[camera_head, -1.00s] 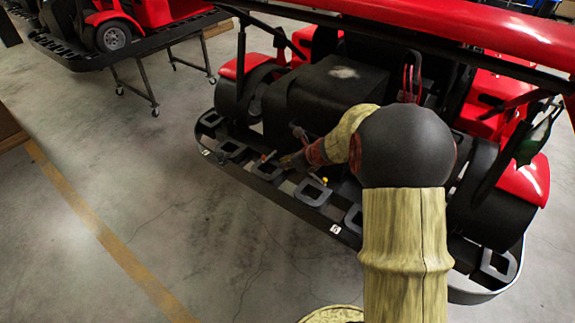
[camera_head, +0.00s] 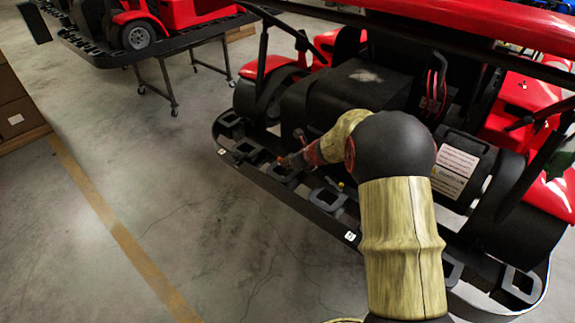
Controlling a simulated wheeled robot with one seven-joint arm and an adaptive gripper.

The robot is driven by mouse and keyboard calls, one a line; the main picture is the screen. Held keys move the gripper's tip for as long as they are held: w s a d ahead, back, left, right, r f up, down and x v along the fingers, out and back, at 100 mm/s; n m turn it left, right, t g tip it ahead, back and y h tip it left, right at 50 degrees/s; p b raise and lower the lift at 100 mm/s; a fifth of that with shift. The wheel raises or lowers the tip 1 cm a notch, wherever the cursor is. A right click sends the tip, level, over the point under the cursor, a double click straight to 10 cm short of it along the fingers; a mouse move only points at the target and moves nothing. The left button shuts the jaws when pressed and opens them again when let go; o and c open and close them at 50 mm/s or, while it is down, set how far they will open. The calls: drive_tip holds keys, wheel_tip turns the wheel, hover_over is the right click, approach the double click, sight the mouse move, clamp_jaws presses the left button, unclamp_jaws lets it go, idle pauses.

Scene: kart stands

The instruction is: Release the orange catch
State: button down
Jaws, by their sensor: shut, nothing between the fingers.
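The orange catch (camera_head: 283,161) is a small orange-tipped piece on the dark slotted rear frame (camera_head: 262,179) of the red and black kart. My gripper (camera_head: 291,163) is shut and empty at the end of my yellow and black arm. Its tip is right beside the orange catch, at its right in the picture. I cannot tell whether they touch. The tip is small and dark against the frame, and part of the catch may be hidden behind it.
A small yellow-tipped piece (camera_head: 340,186) sits on the same frame to the right. The kart's black engine block (camera_head: 345,90) rises behind. A second red kart (camera_head: 137,36) stands at the back left, and boxes (camera_head: 18,112) stand at the left edge. The floor in front is clear.

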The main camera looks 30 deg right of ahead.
drive_tip(key=shift+w+a+m+h, duration=0.1)
drive_tip(key=shift+a+m+h, duration=0.2)
drive_tip(key=shift+m, duration=0.1)
drive_tip(key=shift+w+a+m+h, duration=0.4)
drive_tip(key=shift+m+h, duration=0.2)
drive_tip(key=shift+m, duration=0.2)
drive_tip(key=shift+w+a+m+h+b, duration=0.3)
drive_tip(key=shift+w+a+m+h, duration=0.1)
drive_tip(key=shift+m, duration=0.2)
drive_tip(key=w+m+h, duration=0.1)
drive_tip(key=m, duration=0.1)
drive_tip(key=w+a+m+h, duration=0.1)
drive_tip(key=shift+m+g+h, duration=0.3)
drive_tip(key=shift+m+h, duration=0.1)
drive_tip(key=w+m+g+h+p, duration=0.1)
drive_tip(key=w+m+h+p, duration=0.1)
drive_tip(key=shift+a+m, duration=0.15)
drive_tip(key=shift+m, duration=0.25)
drive_tip(key=shift+w+d+m+g+h+p, duration=0.1)
drive_tip(key=shift+w+m+g+h+p, duration=0.35)
drive_tip(key=shift+w+m+g+p, duration=0.4)
drive_tip(key=shift+w+d+m+g+h+p, duration=0.1)
drive_tip(key=shift+w+m+g+h+p, duration=0.4)
drive_tip(key=shift+m, duration=0.55)
drive_tip(key=shift+s, duration=0.1)
